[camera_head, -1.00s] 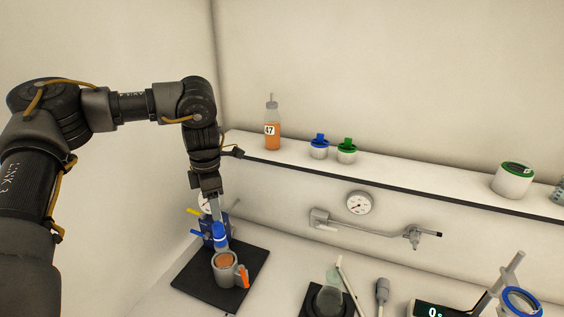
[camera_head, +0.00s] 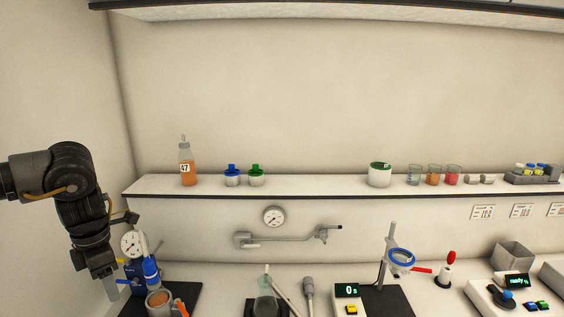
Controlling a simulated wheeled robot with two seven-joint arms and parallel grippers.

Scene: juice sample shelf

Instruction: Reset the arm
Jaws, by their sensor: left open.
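My left arm comes in from the left and hangs down at the lower left of the head view. Its gripper (camera_head: 109,289) is open and points down, with no object seen between its fingers. It is to the left of a blue-topped piece (camera_head: 151,270) that stands by a grey cup (camera_head: 158,305) with orange-brown contents. The fingertips are small and partly hard to make out. My right gripper is out of view.
A shelf (camera_head: 300,188) along the wall holds a bottle (camera_head: 187,168) labelled 47, a white jar (camera_head: 380,176) and several small cups. Below are a flask (camera_head: 265,298), a timer display (camera_head: 347,291), a stand with a blue ring (camera_head: 401,257) and a grey bin (camera_head: 512,255).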

